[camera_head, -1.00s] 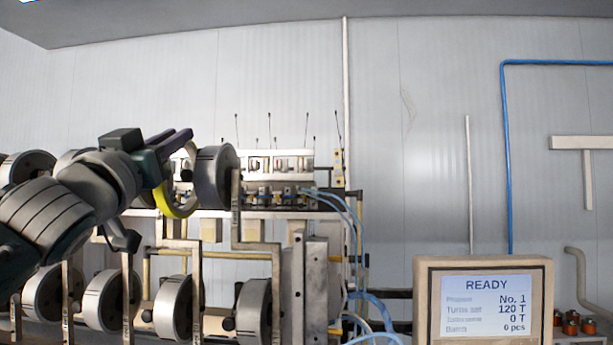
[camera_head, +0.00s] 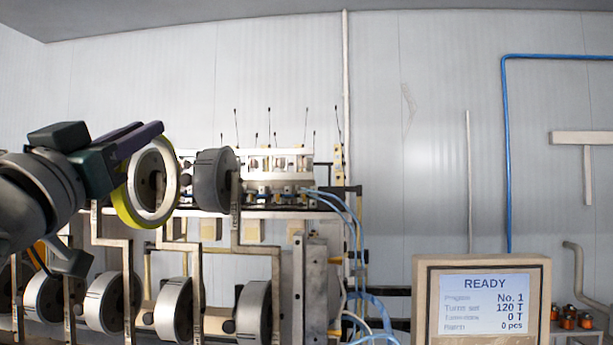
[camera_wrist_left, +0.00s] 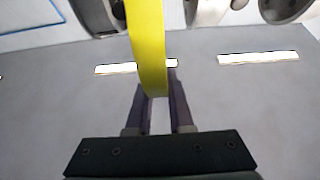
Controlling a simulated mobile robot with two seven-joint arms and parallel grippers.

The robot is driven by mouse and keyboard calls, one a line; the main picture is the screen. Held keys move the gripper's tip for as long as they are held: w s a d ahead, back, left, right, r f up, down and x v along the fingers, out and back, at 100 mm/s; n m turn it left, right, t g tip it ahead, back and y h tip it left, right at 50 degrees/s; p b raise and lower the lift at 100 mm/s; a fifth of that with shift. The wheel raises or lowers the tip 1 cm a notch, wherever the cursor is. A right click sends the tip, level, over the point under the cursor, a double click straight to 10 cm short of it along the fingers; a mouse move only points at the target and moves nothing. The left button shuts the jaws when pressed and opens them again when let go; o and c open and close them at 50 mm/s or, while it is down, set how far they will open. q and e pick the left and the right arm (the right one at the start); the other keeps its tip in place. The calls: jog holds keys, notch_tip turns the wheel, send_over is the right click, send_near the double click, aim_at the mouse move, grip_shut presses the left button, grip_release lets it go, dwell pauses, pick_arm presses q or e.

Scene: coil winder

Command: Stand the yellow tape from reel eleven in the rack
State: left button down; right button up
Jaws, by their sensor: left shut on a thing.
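The yellow tape (camera_head: 128,212) is a ring with a yellow outer face and a pale inner core, held upright at the left in the head view. My left gripper (camera_head: 148,137) is shut on its upper rim. In the left wrist view the tape (camera_wrist_left: 148,45) runs edge-on between the two purple fingers (camera_wrist_left: 157,105). A dark reel (camera_head: 215,180) on an upper bracket is just right of the tape. I cannot tell which reel is number eleven, and I cannot identify the rack. My right gripper is not in view.
Several reels, such as the lower one (camera_head: 172,308), sit on metal brackets below the tape. The winder head (camera_head: 275,165), with thin upright wires, stands behind. A screen (camera_head: 485,300) reading READY is at the lower right. The wall area between is clear.

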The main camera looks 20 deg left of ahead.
pick_arm(q)
jog(key=s+d+p, duration=0.3)
jog(key=s+p, duration=0.2)
jog(key=s, duration=0.7)
jog(key=shift+s+p, duration=0.15)
jog(key=shift+p, duration=0.2)
dwell(0.5)
